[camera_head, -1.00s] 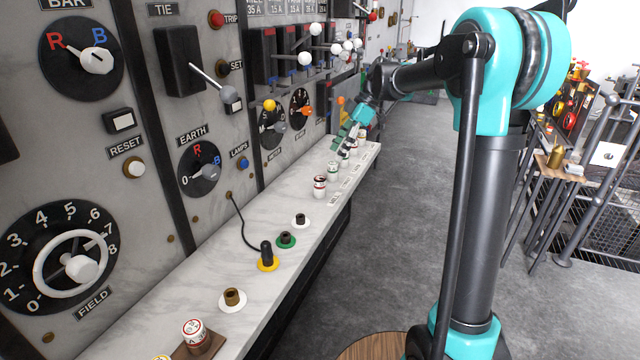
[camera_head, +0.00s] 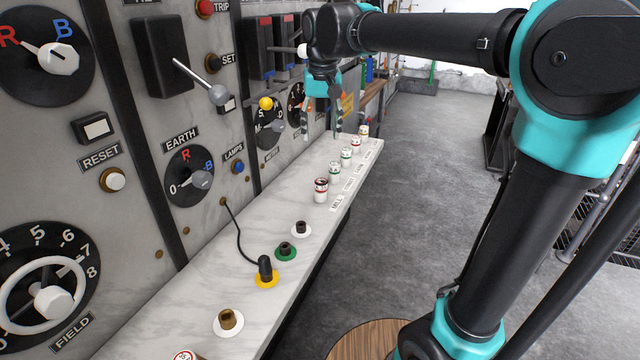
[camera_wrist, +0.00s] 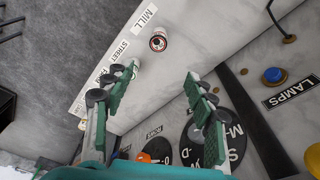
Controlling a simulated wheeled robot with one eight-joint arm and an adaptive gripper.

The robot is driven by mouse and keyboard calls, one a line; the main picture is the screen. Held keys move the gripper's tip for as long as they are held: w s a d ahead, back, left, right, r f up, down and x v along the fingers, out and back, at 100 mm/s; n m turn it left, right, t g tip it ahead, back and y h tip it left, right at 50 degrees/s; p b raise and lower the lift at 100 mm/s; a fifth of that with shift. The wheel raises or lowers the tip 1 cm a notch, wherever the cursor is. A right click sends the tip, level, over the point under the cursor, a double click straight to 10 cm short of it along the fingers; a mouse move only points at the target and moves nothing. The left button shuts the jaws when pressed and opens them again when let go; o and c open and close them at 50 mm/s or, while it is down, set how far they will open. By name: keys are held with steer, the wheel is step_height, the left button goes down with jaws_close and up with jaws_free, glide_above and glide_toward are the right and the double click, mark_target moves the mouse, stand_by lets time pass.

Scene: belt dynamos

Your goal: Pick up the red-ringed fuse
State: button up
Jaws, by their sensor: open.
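A white fuse with a dark red ring (camera_head: 321,190) stands upright on the marble shelf, nearest of the row, by the MILL label. In the wrist view this fuse (camera_wrist: 158,40) shows beyond the gap between my fingertips, apart from them. Another fuse with a red ring (camera_head: 185,355) is cut off at the bottom edge of the head view. My gripper (camera_head: 322,122) hangs fingers down near the panel, behind the nearest fuse. In the wrist view my gripper (camera_wrist: 162,76) is open and empty.
A black plug (camera_head: 265,267) with a cord stands nearer. The panel's knobs and a lever (camera_head: 218,95) jut out. Open floor lies to the right.

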glide_above(321, 181)
steer(key=shift+m, duration=0.4)
steer(key=f, duration=1)
steer(key=shift+s+f, duration=0.3)
steer(key=shift+s, duration=0.05)
steer(key=shift+w+f, duration=0.15)
steer(key=shift+f, duration=1.45)
steer(key=shift+w+f, duration=0.15)
steer(key=shift+f, duration=1.45)
steer(key=shift+c, duration=0.2)
jaws_close()
steer(key=shift+r, duration=0.1)
